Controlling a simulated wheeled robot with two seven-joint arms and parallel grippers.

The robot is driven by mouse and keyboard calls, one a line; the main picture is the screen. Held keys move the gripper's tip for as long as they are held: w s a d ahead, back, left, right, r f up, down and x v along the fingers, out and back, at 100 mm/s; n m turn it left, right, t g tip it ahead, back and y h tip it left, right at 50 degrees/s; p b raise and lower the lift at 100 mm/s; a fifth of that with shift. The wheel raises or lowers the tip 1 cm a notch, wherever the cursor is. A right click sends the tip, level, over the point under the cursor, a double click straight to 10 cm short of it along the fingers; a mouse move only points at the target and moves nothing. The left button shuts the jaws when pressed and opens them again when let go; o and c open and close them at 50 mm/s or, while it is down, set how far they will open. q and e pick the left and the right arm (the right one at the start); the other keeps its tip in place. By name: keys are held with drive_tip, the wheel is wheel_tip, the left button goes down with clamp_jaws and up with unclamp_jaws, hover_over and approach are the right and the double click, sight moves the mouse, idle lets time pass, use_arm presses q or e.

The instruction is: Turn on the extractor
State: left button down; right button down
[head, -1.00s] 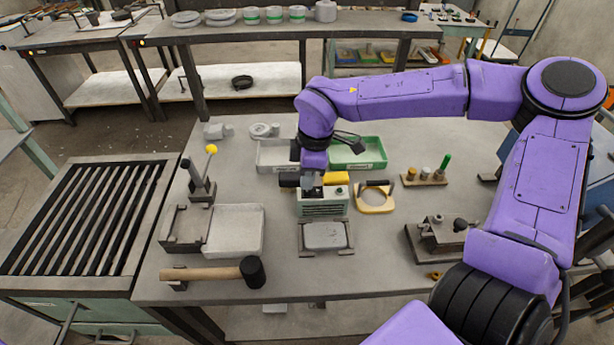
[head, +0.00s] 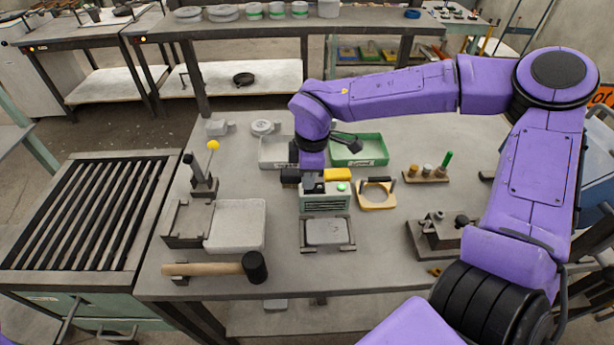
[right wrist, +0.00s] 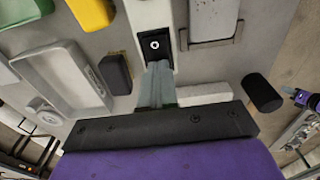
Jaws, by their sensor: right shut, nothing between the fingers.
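The extractor is a grey-green box with a slotted front (head: 325,201), standing mid-table in the head view. On its top are a black switch block (head: 313,187) and a bright green round lamp (head: 342,187). In the right wrist view the switch is a black square with a white ring (right wrist: 154,44). My right gripper (head: 311,177) is shut and empty, just behind the switch. In the right wrist view its closed fingertips (right wrist: 158,68) are at the switch's near edge; I cannot tell whether they touch it. My left gripper is not in view.
A mould (head: 327,232) is in front. A mallet (head: 215,268) lies at the front left.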

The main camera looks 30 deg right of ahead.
sight(316, 186)
drive_tip(key=shift+s+d, duration=0.3)
drive_tip(key=shift+d, duration=0.2)
drive_tip(key=shift+s+d, duration=0.1)
drive_tip(key=shift+d, duration=0.2)
drive_tip(key=shift+a+r+p, duration=0.1)
drive_tip(key=shift+p, duration=0.2)
drive_tip(key=shift+r, duration=0.35)
wheel_tip(316, 186, up, 4)
drive_tip(key=p, duration=0.3)
drive_tip(key=shift+f, duration=0.2)
wheel_tip(316, 186, up, 10)
drive_tip(key=s+d+b, duration=0.1)
drive_tip(key=b, duration=0.1)
drive_tip(key=shift+d+f, duration=0.25)
drive_tip(key=shift+d, duration=0.05)
